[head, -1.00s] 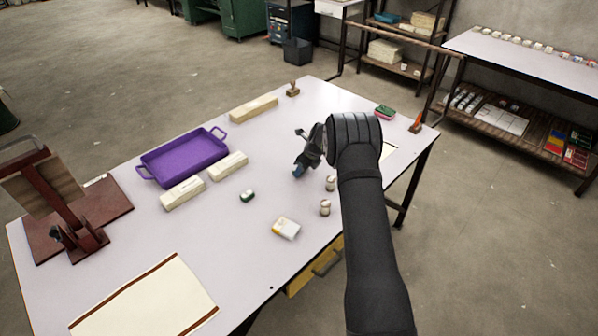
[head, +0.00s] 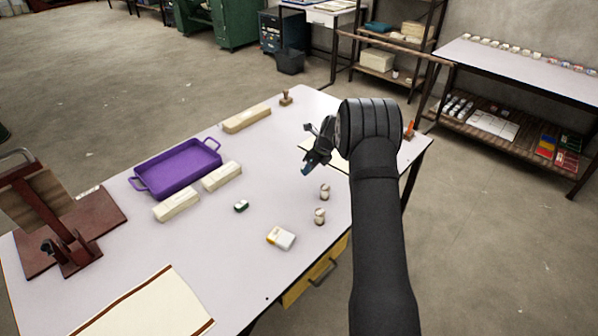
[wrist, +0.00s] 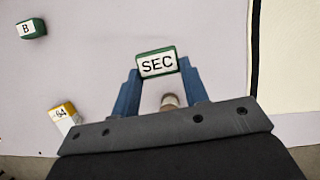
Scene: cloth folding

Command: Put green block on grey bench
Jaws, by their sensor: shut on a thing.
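My gripper (head: 306,170) hangs over the right part of the pale grey bench top (head: 262,178). In the wrist view my gripper (wrist: 159,78) is shut on a green block (wrist: 156,62) with a white label reading "SEC". The block sits between the two blue fingertips; its height above the bench cannot be told. In the head view the held block is not clearly visible. Another small green block (head: 241,206) lies on the bench; in the wrist view its label reads "B".
A yellow-and-white block (head: 281,237) and two small round-topped pieces (head: 325,191) (head: 319,216) stand near the front edge. A purple tray (head: 178,167) and cream bars (head: 222,177) are left. The bench's middle is clear.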

